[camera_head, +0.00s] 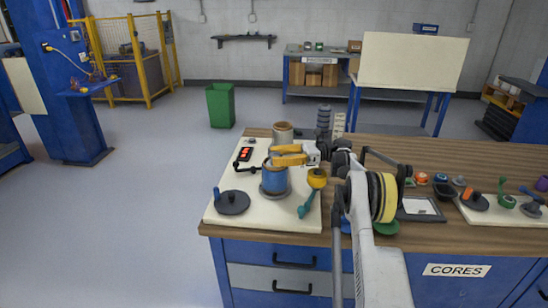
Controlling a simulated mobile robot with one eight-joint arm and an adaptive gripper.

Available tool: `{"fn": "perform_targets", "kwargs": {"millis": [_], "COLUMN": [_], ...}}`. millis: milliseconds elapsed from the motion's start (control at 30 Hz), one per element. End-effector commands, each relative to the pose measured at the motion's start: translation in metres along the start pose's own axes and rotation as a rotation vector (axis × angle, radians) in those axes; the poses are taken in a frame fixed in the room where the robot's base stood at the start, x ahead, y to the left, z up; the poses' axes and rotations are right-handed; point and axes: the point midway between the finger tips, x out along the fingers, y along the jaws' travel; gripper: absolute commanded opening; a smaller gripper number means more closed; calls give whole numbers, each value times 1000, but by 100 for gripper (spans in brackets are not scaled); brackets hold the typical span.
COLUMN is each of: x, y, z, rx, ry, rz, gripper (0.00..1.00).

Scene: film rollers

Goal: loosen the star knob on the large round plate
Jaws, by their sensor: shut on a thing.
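My gripper (287,155), with yellow fingers, reaches in from the right over the white board. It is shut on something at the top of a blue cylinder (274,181). The fingers hide what lies between them, and I cannot make out a star knob there. The blue cylinder stands upright on a grey round base (264,193). A dark round plate (233,203) with a blue upright handle lies flat at the board's front left, apart from my gripper. I cannot tell which round part is the large round plate.
The white board (255,228) lies on a wooden bench top (440,237). A yellow cup-like part (317,178) and teal tool (305,207) are close right of the blue cylinder. A grey-brown cylinder (283,134) stands behind. A black handle with red buttons (244,154) is at left.

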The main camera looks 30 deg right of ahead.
Motion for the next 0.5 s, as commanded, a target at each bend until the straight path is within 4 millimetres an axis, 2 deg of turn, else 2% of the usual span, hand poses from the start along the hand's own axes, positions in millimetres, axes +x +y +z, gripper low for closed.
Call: {"fn": "perform_targets", "kwargs": {"millis": [267,300,333,367,500], "x": [0,0,0,0,0], "y": [0,0,0,0,0], "z": [0,0,0,0,0], "rx": [0,0,0,0,0], "ry": [0,0,0,0,0], "rz": [0,0,0,0,0], "gripper": [7,49,59,62,62]}}
